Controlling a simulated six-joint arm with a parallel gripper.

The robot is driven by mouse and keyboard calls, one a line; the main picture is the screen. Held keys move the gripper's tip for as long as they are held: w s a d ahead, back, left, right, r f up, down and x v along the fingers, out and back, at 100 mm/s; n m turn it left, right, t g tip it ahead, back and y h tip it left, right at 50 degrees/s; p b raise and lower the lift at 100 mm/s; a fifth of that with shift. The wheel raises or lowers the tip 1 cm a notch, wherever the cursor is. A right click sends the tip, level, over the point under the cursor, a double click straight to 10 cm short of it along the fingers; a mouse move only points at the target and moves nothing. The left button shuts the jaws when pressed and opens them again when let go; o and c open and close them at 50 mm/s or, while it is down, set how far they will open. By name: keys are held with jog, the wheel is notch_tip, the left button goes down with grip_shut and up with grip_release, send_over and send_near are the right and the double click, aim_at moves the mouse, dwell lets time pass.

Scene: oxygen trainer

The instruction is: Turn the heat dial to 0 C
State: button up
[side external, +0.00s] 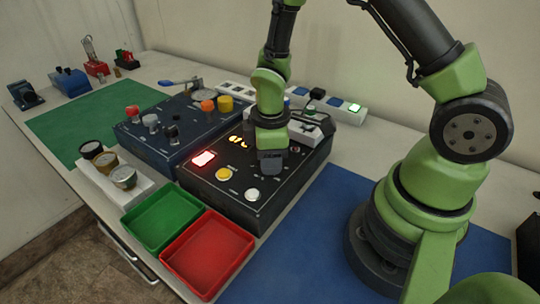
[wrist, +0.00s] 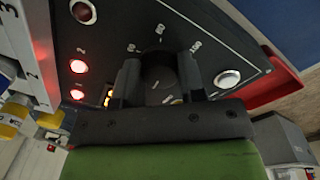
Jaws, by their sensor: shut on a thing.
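My gripper (side external: 271,162) points down onto the black control box (side external: 225,195) in the side view. In the wrist view my gripper (wrist: 160,78) has a finger on each side of a dark round dial (wrist: 158,72) and is shut on it. The dial has light marks on it, and a printed scale curves around its far side. The numbers are rotated and blurred, so I cannot tell the setting surely. My gripper hides the dial in the side view.
The box also bears a lit red switch (side external: 203,159), a yellow button (side external: 223,174) and a white button (side external: 252,194). A green tray (side external: 162,220) and a red tray (side external: 208,254) lie in front. A blue panel (side external: 175,130) with knobs stands left. The blue mat (side external: 330,245) is clear.

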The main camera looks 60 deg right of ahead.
jog(key=shift+n, duration=2.3)
jog(key=o, duration=0.9)
jog(key=shift+o, duration=0.2)
notch_tip(320, 180, up, 10)
jog(key=shift+s, duration=0.2)
